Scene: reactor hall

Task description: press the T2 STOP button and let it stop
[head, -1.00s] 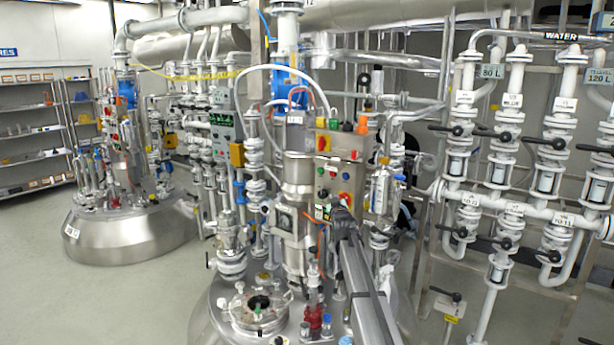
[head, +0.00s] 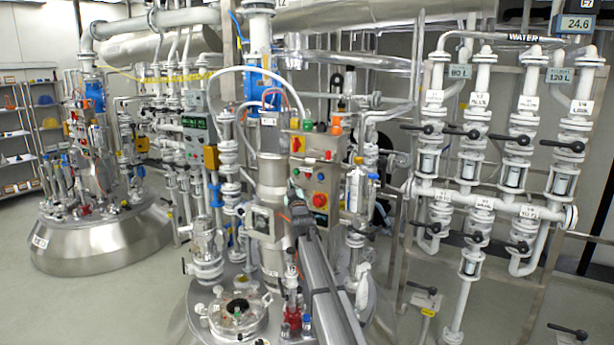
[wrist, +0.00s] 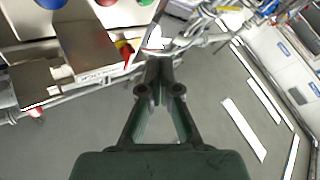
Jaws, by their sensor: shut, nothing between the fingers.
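The steel control box (head: 328,186) stands on the middle reactor in the head view, with small coloured buttons and a large red knob (head: 319,200). Its labels are too small to read, so I cannot tell which button is T2 STOP. My gripper (head: 296,196) is in front of the box's left side, left of the red knob, and hides part of it. In the wrist view my gripper (wrist: 160,68) is shut and empty. A blue button (wrist: 50,3) and a red button (wrist: 105,2) show at the top edge, beyond the fingertips; I see no contact with them.
An upper panel (head: 313,146) with coloured buttons sits just above the box. Pipes and a glass-and-steel column (head: 358,188) crowd the right side. A valve rack (head: 490,205) stands farther right. Open floor (head: 110,300) lies at the left.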

